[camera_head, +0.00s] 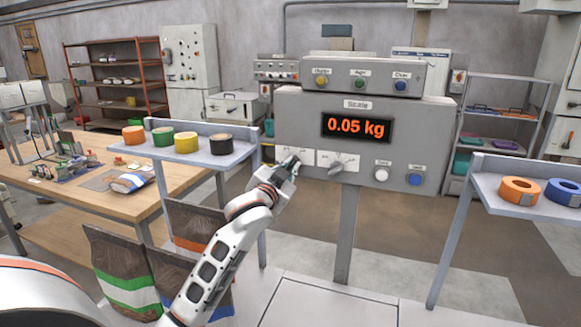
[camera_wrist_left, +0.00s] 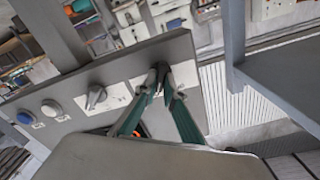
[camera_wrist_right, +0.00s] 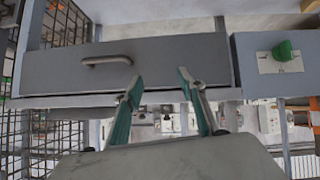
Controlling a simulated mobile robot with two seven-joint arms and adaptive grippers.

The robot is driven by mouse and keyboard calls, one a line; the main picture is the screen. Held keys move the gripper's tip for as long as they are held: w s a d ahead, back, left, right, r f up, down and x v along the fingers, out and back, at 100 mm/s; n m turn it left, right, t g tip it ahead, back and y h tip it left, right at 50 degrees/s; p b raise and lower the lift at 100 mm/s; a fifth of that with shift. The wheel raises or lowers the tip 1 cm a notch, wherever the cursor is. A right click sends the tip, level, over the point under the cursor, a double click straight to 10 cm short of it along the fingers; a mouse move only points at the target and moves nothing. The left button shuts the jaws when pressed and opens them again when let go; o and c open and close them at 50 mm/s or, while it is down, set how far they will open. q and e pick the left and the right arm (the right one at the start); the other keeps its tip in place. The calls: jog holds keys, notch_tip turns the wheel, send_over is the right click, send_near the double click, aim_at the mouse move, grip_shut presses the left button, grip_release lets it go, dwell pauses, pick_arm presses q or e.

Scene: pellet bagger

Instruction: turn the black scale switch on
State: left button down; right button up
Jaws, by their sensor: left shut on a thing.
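The grey scale panel (camera_head: 300,108) stands at centre with a lit orange display (camera_head: 357,127) reading 0.05 kg. Two white switch plates sit on its lower left. My left gripper (camera_head: 291,163) is at the left plate; in the left wrist view its fingertips (camera_wrist_left: 163,84) are closed together on a small switch there. A grey knob (camera_head: 341,166) on the other plate also shows in the left wrist view (camera_wrist_left: 96,96). My right gripper (camera_wrist_right: 158,84) is open and empty.
White (camera_head: 382,172) and blue (camera_head: 415,178) buttons sit right of the knob. A shelf (camera_head: 180,151) with tape rolls is left of the panel. In the right wrist view a grey drawer (camera_wrist_right: 170,62) and a green knob (camera_wrist_right: 283,50) lie beyond my fingers.

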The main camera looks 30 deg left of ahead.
pick_arm(q)
jog(key=c, duration=2.1)
grip_release()
jog(key=shift+c, duration=0.2)
jog(key=v, duration=1.2)
